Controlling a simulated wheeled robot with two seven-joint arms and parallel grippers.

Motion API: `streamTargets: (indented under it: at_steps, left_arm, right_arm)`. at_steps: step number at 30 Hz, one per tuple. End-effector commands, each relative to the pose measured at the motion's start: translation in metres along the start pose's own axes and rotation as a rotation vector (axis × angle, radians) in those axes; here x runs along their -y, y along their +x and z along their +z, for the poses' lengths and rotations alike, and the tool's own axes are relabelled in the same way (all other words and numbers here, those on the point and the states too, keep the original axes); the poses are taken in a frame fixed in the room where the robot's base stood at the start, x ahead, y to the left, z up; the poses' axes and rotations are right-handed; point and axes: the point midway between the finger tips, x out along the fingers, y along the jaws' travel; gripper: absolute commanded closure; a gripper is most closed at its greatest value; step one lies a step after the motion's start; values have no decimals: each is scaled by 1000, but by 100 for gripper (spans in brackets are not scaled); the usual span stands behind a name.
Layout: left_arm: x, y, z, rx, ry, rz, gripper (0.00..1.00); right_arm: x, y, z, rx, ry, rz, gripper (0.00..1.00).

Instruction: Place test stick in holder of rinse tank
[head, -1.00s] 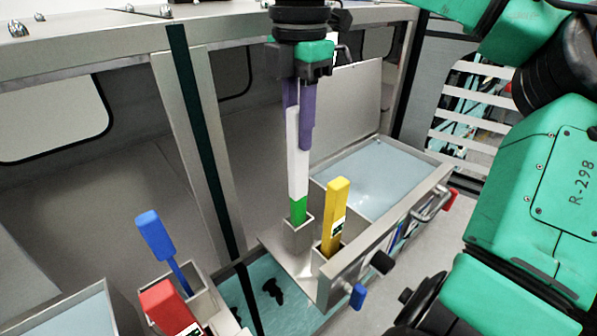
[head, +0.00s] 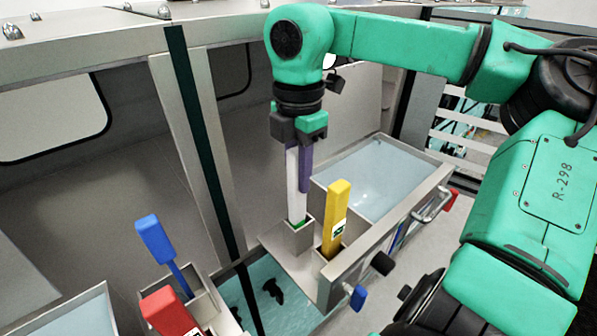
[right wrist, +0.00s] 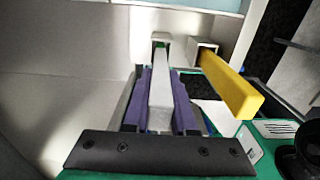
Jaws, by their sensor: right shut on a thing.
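The white test stick (head: 294,196) with a green lower end stands nearly upright in the head view. Its green end is mostly inside a square metal holder (head: 299,238) on the tank's edge. My right gripper (head: 305,180) is shut on the upper part of the stick, with purple fingers on both sides. In the right wrist view the stick (right wrist: 161,100) lies between the purple fingers (right wrist: 161,105), and its far end reaches the holder's opening (right wrist: 161,38). My left gripper is not in view.
A yellow stick (head: 336,215) stands in the holder right beside the white one. A blue stick (head: 155,240) and a red stick (head: 165,310) stand in holders at the lower left. Water-filled tanks (head: 440,160) lie around, and a metal post (head: 185,140) rises at left.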

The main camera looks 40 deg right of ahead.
Motion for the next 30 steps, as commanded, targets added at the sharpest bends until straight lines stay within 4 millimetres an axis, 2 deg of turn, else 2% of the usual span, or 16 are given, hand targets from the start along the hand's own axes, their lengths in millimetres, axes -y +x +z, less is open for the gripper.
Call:
streamTargets:
  at_steps: [5,6,8,9,17,20,23,24,26,30]
  left_arm:
    - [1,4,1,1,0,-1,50]
    - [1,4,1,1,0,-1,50]
    - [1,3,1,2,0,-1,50]
    - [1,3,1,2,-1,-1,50]
    - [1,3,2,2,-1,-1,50]
    - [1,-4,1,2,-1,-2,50]
    - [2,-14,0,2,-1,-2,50]
    - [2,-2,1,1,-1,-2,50]
    - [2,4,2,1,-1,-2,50]
    - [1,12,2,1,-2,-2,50]
  right_arm:
    - [0,4,0,0,0,0,100]
    - [0,3,0,0,0,0,72]
    - [0,3,0,0,0,0,49]
    - [0,3,0,0,0,0,45]
    - [0,3,0,0,0,0,45]
    - [0,-4,0,-1,-1,0,45]
    - [0,-16,0,0,0,0,45]
    - [-1,-18,1,4,3,2,45]
    - [-1,-31,0,4,3,5,45]
    - [-1,-68,0,5,5,3,45]
